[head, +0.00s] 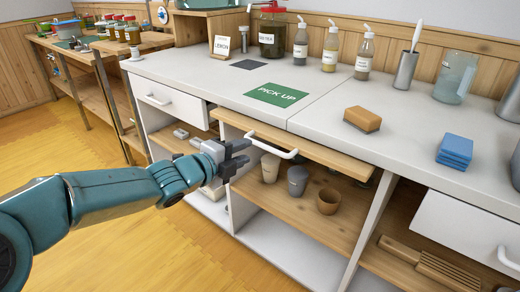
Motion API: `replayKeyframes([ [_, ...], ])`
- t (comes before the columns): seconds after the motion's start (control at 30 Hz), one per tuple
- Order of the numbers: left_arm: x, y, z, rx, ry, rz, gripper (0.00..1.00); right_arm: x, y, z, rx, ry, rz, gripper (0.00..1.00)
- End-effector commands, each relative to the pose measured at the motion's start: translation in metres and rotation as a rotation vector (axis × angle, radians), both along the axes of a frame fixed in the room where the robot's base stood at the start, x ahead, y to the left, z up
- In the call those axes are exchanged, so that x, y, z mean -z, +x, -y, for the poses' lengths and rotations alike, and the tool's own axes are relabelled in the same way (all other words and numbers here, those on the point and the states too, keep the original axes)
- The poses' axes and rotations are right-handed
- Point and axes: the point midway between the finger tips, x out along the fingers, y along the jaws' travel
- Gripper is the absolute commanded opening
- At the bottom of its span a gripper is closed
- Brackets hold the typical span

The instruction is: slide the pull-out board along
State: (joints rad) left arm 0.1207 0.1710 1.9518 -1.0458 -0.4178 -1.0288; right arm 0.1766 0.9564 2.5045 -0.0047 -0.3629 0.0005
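The pull-out board (330,158) is a thin wooden board just under the white counter top, sticking out a little past its front edge. A white bar handle (272,150) is on its front edge. My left gripper (244,155) is just left of the handle, at about its height in the picture. Its dark fingers look parted, with nothing between them. I cannot tell whether a finger touches the handle. My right gripper is not in view.
Below the board, a wooden shelf (290,215) holds a few cups. White drawers (172,102) flank it. On the counter (325,110) are a green pick-up mat (275,94), a sponge (362,119), blue cloths (455,150) and bottles. The floor in front is clear.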

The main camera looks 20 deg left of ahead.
Motion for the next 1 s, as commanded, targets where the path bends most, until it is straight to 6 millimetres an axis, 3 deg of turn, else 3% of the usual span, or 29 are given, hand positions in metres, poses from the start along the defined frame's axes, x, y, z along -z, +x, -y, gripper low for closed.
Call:
replayKeyframes([
  [0.1,0.008,0.026,0.01,0.004,0.001,-0.001,0.35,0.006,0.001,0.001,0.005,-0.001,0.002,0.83],
  [0.3,0.013,0.057,0.021,0.002,0.001,0.0,0.35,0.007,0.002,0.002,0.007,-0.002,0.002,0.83],
  [0.5,0.015,0.069,0.025,0.002,0.0,0.001,0.35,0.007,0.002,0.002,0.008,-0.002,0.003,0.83],
  [0.73,0.015,0.069,0.025,0.001,0.001,0.0,0.35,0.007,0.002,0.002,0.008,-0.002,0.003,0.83],
  [0.77,0.015,0.069,0.025,0.001,0.001,0.0,0.32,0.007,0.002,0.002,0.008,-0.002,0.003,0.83],
  [0.87,0.015,0.069,0.025,0.001,0.001,0.0,0.0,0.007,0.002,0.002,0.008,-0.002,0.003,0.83],
  [1.0,0.015,0.069,0.025,0.001,0.0,0.001,0.0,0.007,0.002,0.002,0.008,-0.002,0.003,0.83],
])
